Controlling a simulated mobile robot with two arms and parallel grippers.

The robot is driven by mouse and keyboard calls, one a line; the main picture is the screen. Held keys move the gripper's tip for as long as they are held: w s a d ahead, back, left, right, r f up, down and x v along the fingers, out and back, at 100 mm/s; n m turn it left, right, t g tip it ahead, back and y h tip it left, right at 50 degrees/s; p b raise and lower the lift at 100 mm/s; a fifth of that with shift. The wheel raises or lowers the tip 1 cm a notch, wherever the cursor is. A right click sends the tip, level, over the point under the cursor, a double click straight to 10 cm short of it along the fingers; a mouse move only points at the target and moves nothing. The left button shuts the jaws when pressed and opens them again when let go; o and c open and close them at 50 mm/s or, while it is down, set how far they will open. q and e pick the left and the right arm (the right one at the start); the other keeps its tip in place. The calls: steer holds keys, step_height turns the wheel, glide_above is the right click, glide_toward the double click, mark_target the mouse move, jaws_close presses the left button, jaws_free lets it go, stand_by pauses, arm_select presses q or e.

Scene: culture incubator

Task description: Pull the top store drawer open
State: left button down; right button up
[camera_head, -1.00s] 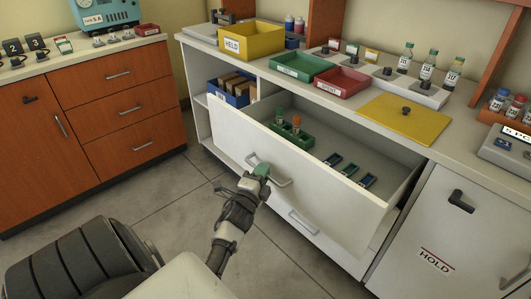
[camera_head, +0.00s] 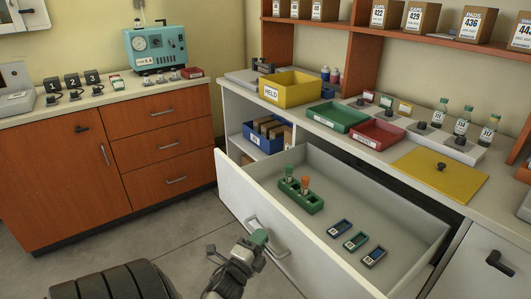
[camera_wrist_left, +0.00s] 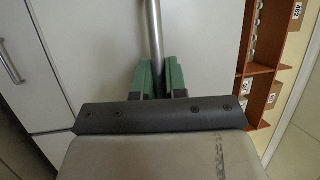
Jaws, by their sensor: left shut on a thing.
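The top store drawer (camera_head: 290,229) is a wide white drawer in the white cabinet, and it stands well out with its inside in view. My left gripper (camera_head: 259,238) is at the drawer's bar handle (camera_head: 280,251). In the left wrist view its green fingers (camera_wrist_left: 160,78) are shut on the metal bar of the handle (camera_wrist_left: 154,35). My right gripper is in neither current view.
A yellow HELD bin (camera_head: 289,90), a green tray (camera_head: 337,117) and a red tray (camera_head: 377,134) stand on the counter above. A yellow plate (camera_head: 438,174) lies to their right. Orange wooden drawers (camera_head: 168,140) stand at the left, with bare floor (camera_head: 150,216) before them.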

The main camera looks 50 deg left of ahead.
arm_select(q)
steer(key=shift+s, duration=0.1)
stand_by(0.3)
steer(key=c, duration=1.2)
jaws_free()
steer(key=v, duration=1.1)
arm_select(e)
steer(key=shift+w+a+r, duration=0.1)
steer(key=shift+w+r, duration=0.3)
steer(key=shift+w, duration=0.25)
steer(key=shift+s, duration=0.1)
